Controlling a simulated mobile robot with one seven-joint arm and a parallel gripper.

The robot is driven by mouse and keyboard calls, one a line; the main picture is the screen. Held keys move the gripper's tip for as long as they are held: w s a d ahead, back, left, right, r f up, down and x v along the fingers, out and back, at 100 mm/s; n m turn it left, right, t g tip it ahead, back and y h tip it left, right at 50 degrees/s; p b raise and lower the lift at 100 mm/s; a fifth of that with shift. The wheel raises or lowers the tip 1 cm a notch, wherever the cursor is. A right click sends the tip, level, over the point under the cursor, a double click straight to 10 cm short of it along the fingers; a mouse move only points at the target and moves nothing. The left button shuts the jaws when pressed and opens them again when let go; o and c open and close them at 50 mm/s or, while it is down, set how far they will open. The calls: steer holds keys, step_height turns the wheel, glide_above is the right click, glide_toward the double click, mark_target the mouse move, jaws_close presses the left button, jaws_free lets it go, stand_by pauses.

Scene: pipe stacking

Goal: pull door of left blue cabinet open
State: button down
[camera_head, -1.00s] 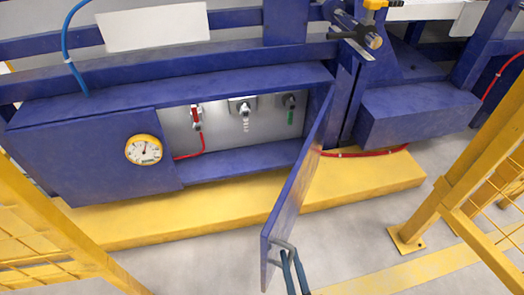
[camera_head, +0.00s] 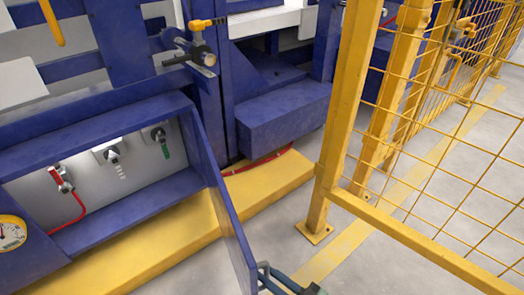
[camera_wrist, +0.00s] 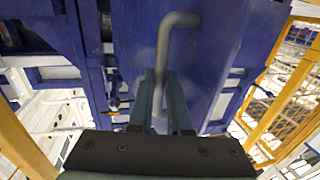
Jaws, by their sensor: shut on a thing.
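The blue cabinet (camera_head: 105,108) stands at the lower left in the head view, its right-hand compartment open. Its blue door (camera_head: 226,215) is hinged at the right of the opening and stands swung out towards me, seen nearly edge-on. A grey bar handle (camera_wrist: 166,42) is on the door face, which fills the middle of the wrist view (camera_wrist: 206,48). My gripper (camera_wrist: 160,82) is shut on the handle, one finger on each side of it. In the head view my gripper (camera_head: 272,277) shows only partly at the bottom edge, by the door's outer end.
Inside the cabinet are a red valve (camera_head: 61,180), a grey fitting (camera_head: 114,157) and a green-tipped fitting (camera_head: 161,142). A gauge (camera_head: 11,232) is at the left. A yellow plinth (camera_head: 180,240) runs below. Yellow mesh fencing (camera_head: 440,140) stands close on the right.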

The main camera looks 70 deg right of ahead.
steer(key=shift+d+r, duration=0.2)
steer(key=c, duration=0.9)
jaws_free()
steer(key=shift+f, duration=0.1)
steer(key=shift+o, duration=0.2)
steer(key=shift+a, duration=0.1)
steer(key=p+v, duration=0.5)
steer(key=v, duration=0.8)
steer(key=shift+a, duration=0.1)
